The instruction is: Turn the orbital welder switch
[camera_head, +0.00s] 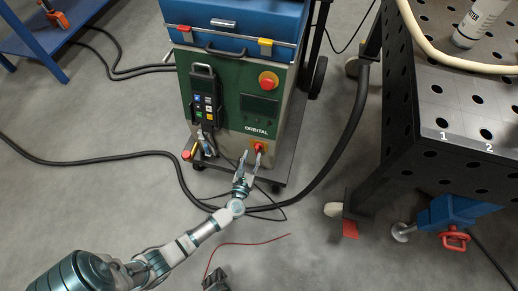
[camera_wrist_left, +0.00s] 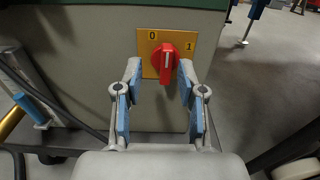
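The orbital welder (camera_head: 233,100) is a green cabinet with a blue top, marked ORBITAL. Its switch is a red knob (camera_head: 259,146) low on the front. My left gripper (camera_head: 252,160) is at the switch. In the left wrist view the left gripper (camera_wrist_left: 160,80) is open, with its blue-padded fingers on either side of the knob and gaps visible. My right gripper is not in view.
A red button (camera_head: 268,80) and a black handheld pendant (camera_head: 205,97) are on the welder's front. A perforated black table (camera_head: 455,110) stands at the right, with a blue vise (camera_head: 450,213) below it. Black cables (camera_head: 110,157) cross the grey floor.

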